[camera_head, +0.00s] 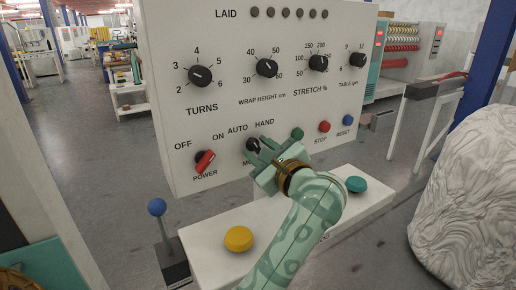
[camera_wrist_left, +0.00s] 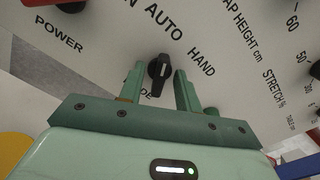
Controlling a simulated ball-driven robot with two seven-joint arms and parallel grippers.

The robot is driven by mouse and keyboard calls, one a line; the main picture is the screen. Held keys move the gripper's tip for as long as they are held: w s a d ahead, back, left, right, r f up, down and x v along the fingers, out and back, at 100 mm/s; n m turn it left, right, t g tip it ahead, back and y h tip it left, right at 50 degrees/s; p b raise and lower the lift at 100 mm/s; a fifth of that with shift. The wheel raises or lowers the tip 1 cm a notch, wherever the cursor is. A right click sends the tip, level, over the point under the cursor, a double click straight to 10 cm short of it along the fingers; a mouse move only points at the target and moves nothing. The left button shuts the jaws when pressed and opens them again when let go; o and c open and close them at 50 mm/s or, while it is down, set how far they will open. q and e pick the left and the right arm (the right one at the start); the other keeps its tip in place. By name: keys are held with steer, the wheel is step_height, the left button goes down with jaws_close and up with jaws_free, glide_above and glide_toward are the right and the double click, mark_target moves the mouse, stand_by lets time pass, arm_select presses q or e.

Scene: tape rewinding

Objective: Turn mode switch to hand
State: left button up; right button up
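The mode switch (camera_head: 252,145) is a black knob low on the white control panel (camera_head: 225,115), beneath the AUTO and HAND labels. In the left wrist view the switch (camera_wrist_left: 160,72) stands between the two green fingers of my left gripper (camera_wrist_left: 158,78), with gaps showing on both sides. The gripper is open. In the head view my left gripper (camera_head: 260,157) is at the panel and covers part of the MODE label. Which label the switch points to is hard to tell. My right gripper is not in view.
A red power switch (camera_head: 204,161) sits left of the mode switch. A green button (camera_head: 297,133), red stop button (camera_head: 324,127) and blue reset button (camera_head: 348,120) sit to its right. Yellow (camera_head: 239,238) and teal (camera_head: 356,184) buttons stand on the ledge below, beside a blue-knobbed lever (camera_head: 157,208).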

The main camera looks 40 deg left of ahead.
arm_select(q)
steer(key=c, duration=0.6)
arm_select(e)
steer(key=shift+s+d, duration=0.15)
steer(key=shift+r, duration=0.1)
arm_select(q)
steer(key=m+p, duration=0.2)
steer(key=p, duration=0.1)
steer(key=shift+r+m, duration=0.3)
steer(key=shift+m, duration=0.1)
steer(key=m+p, duration=0.7)
steer(key=shift+m, duration=0.3)
steer(key=shift+f+m+p, duration=0.25)
steer(key=shift+m+p, duration=0.65)
steer(key=shift+p, duration=0.1)
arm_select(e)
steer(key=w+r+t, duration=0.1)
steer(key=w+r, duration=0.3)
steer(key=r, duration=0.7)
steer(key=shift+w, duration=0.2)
arm_select(q)
steer(key=shift+w, duration=0.1)
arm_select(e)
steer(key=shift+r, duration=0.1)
